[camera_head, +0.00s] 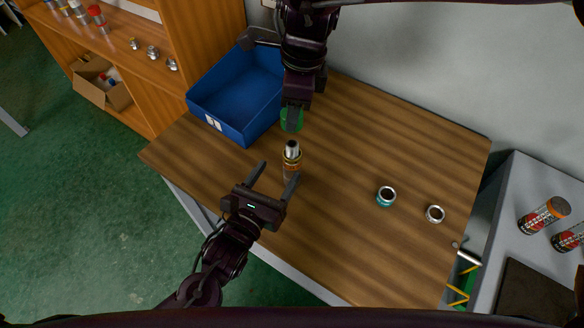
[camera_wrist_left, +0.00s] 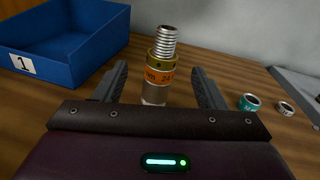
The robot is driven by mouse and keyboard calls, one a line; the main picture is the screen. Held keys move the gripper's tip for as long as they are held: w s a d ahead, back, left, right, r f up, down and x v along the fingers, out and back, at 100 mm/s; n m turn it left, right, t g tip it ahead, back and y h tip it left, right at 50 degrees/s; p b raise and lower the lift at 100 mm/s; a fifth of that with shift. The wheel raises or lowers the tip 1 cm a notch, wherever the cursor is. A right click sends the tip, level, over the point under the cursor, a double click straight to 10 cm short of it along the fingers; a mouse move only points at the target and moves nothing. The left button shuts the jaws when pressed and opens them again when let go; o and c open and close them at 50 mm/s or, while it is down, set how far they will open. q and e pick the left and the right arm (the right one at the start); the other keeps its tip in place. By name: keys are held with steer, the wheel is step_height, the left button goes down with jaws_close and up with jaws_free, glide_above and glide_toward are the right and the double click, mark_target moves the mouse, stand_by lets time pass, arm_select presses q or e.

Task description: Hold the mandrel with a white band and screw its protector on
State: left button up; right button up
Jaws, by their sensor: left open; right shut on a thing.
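A mandrel (camera_head: 291,158) stands upright on the wooden table, with a bare threaded silver top, an orange lettered band and a pale lower part. It also shows in the left wrist view (camera_wrist_left: 161,72). My left gripper (camera_head: 278,173) is open, its fingers on either side of the mandrel with gaps visible in the left wrist view (camera_wrist_left: 160,85). My right gripper (camera_head: 294,112) points down behind the mandrel, shut on a green protector (camera_head: 286,121) partly hidden by its fingers. A teal ring protector (camera_head: 386,202) and a pale grey-white ring protector (camera_head: 435,214) lie to the right.
A blue bin (camera_head: 228,132) labelled 1 stands at the table's back left. A grey stand (camera_head: 510,190) at the right holds orange-banded mandrels (camera_head: 543,215). A wooden shelf (camera_head: 120,50) with small parts is at upper left. The table's front right is clear.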

arm_select(q)
steer(key=shift+s+d+r+m, duration=0.1)
steer(key=shift+m, duration=0.5)
glide_toward(288, 178)
steer(key=x, duration=0.4)
steer(key=shift+w+d+r, duration=0.1)
steer(key=shift+w+d, duration=0.05)
steer(key=shift+w, duration=0.1)
steer(key=x, duration=0.7)
steer(key=shift+f, duration=0.25)
arm_select(e)
steer(key=shift+w, duration=0.1)
arm_select(q)
steer(key=shift+w+d, duration=0.1)
steer(key=shift+w, duration=0.1)
jaws_close()
arm_select(e)
glide_above(290, 143)
steer(key=shift+d+f, duration=0.15)
steer(key=shift+f, duration=1.1)
steer(key=shift+d+f, duration=0.15)
steer(key=shift+f, duration=1.1)
